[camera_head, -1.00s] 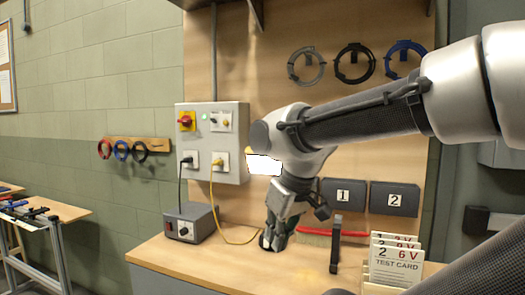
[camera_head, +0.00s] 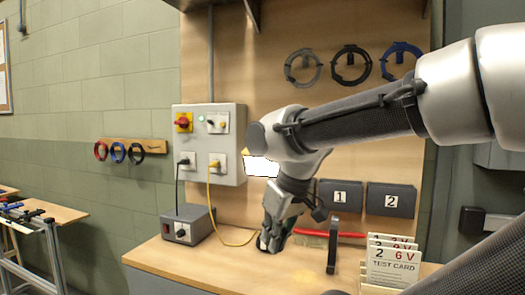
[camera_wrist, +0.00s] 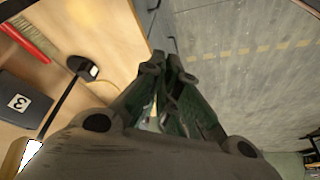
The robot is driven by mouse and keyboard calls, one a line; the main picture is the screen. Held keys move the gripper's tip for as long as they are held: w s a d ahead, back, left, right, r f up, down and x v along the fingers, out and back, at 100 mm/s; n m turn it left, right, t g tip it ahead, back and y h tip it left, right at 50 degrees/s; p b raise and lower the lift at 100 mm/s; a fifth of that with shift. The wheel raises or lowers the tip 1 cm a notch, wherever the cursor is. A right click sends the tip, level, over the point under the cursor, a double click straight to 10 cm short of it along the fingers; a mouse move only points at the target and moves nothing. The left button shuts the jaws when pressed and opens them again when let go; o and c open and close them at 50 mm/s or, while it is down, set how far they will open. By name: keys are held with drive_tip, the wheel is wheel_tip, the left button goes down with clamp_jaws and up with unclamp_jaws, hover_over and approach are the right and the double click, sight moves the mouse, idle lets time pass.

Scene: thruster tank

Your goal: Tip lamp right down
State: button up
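A lamp appears to stand on the bench. Its bright white head (camera_head: 262,167) shows beside my wrist in the head view. In the wrist view its black stem (camera_wrist: 60,105) rises from a round dark base (camera_wrist: 83,68), and a white and orange part (camera_wrist: 31,153) shows at the lower left corner. In the head view my forearm and wrist hide most of the stem. My gripper (camera_head: 268,242) points down, low over the bench. In the wrist view the gripper's fingertips (camera_wrist: 166,70) are close together with nothing seen held, right of the base and apart from it in the picture.
A black upright piece (camera_head: 333,245) and test cards (camera_head: 393,265) stand to the right on the bench (camera_head: 200,262). A grey box (camera_head: 188,226) with cables stands left.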

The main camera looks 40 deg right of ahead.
drive_tip(key=o, duration=0.5)
drive_tip(key=w+d+r+n, duration=0.1)
drive_tip(key=w+r, duration=0.3)
drive_tip(key=r, duration=0.1)
drive_tip(key=w+d+r+n, duration=0.1)
drive_tip(key=w+d+r, duration=0.1)
drive_tip(key=w+r, duration=0.3)
drive_tip(key=w+d+r+n+g+h, duration=0.1)
drive_tip(key=w+d+r, duration=0.1)
drive_tip(key=w+r, duration=0.2)
drive_tip(key=shift+w+d+r, duration=0.1)
drive_tip(key=shift+w+r, duration=0.1)
drive_tip(key=shift+r, duration=0.5)
drive_tip(key=shift+w+d+r, duration=0.1)
drive_tip(key=shift+w+r, duration=0.1)
drive_tip(key=shift+r, duration=0.5)
drive_tip(key=w+d+r+n+g+h, duration=0.1)
drive_tip(key=w+d+r+n+g, duration=0.15)
drive_tip(key=w+d+r, duration=0.9)
drive_tip(key=shift+n+t, duration=0.45)
drive_tip(key=shift+n, duration=0.1)
drive_tip(key=f, duration=0.3)
drive_tip(key=w+f, duration=0.1)
drive_tip(key=f, duration=0.2)
drive_tip(key=w+f, duration=0.1)
drive_tip(key=f, duration=0.2)
drive_tip(key=shift+w+a, duration=0.15)
drive_tip(key=shift+a, duration=0.1)
clamp_jaws()
